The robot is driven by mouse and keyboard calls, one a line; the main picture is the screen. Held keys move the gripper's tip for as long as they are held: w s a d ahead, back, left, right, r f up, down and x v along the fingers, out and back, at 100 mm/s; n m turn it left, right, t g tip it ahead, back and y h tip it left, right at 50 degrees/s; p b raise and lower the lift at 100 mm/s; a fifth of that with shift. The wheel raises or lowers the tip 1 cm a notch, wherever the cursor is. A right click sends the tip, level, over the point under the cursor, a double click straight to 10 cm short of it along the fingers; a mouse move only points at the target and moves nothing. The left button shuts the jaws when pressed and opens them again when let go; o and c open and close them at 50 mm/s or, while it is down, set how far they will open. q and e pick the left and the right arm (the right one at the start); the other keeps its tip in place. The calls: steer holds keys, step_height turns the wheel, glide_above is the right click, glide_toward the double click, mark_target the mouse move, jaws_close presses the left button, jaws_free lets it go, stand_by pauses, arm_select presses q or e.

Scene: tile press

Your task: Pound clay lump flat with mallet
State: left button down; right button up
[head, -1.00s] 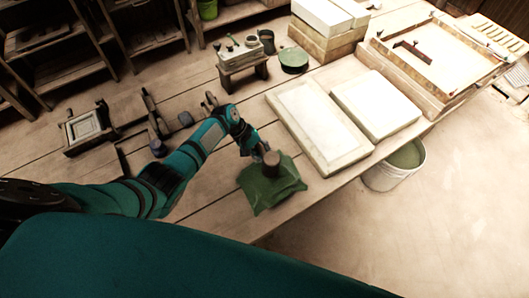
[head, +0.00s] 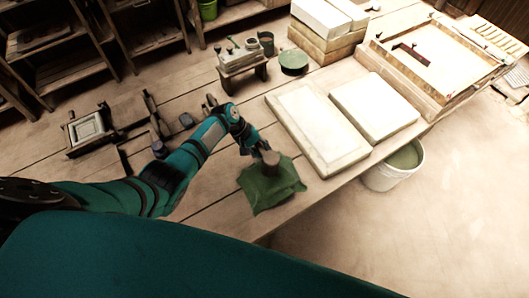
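My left gripper (head: 260,149) is over the near edge of the wooden table. A brown, blunt cylinder that looks like the mallet's head (head: 271,159) is right at its fingertips. The gripper fingers are small and dark here, and I cannot tell whether they are closed on the mallet. Below the mallet head lies a crumpled green cloth (head: 262,197). I cannot tell whether the mallet head touches what is under it. No clay lump can be made out separately; it may be hidden by the mallet head or blend with the green. My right gripper is not in view.
Two pale slabs (head: 318,136) (head: 374,108) lie right of the cloth. A white bucket (head: 381,179) stands beyond the table's edge. A framed press tray (head: 438,60), a small stand (head: 240,62) and a green round tin (head: 294,61) stand farther back. Tools lie at left.

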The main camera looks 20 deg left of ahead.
arm_select(q)
steer(key=shift+w+a, duration=0.1)
steer(key=shift+w, duration=0.05)
step_height(320, 180, down, 6)
steer(key=b, duration=0.6)
steer(key=shift+f, duration=0.15)
steer(key=shift+r+p, duration=0.45)
steer(key=shift+p, duration=0.1)
step_height(320, 180, up, 6)
steer(key=p, duration=0.6)
steer(key=shift+f, duration=0.2)
steer(key=shift+w+d+f+b, duration=0.15)
steer(key=shift+d+b, duration=0.15)
steer(key=shift+d, duration=0.15)
